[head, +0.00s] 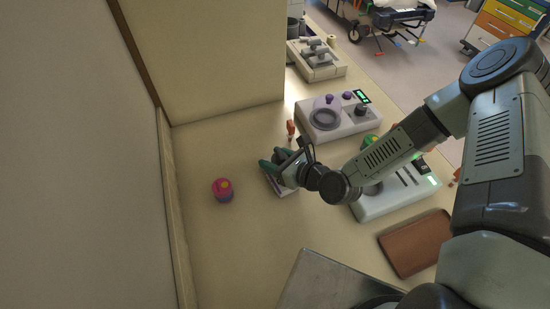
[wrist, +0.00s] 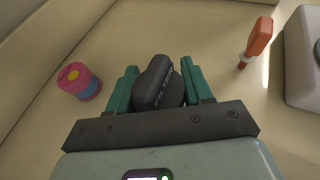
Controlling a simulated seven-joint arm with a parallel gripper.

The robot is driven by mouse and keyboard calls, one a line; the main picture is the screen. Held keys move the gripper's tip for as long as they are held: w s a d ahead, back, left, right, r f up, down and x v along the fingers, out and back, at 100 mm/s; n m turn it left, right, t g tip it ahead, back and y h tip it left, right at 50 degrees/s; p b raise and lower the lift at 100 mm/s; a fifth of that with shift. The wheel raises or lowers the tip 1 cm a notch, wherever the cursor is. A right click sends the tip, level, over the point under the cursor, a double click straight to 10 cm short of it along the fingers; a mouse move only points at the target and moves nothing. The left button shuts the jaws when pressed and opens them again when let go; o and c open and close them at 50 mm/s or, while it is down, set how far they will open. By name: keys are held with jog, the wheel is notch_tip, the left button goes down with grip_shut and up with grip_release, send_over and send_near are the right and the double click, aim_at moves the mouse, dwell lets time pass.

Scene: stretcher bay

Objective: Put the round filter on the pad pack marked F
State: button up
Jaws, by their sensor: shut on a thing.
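My gripper (head: 274,160) is over the middle of the bench, its green fingers pointing left. In the wrist view the two fingers stand on either side of a dark rounded thing (wrist: 154,84) with pale lettering, which looks like the round filter, and are shut on it. A flat pale pack (head: 279,189) shows partly from under the gripper in the head view and may be a pad pack. My gripper hides most of it, and no letter F is readable. I cannot tell whether the filter touches it.
A pink and blue round pot (head: 223,190) with a yellow spot stands to the left. A pale device (head: 338,118), another device (head: 398,192) and a brown folder (head: 416,243) are to the right.

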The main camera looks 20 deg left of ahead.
jog(key=o, duration=1)
jog(key=shift+f, duration=0.1)
jog(key=shift+o, duration=0.2)
jog(key=v, duration=1.2)
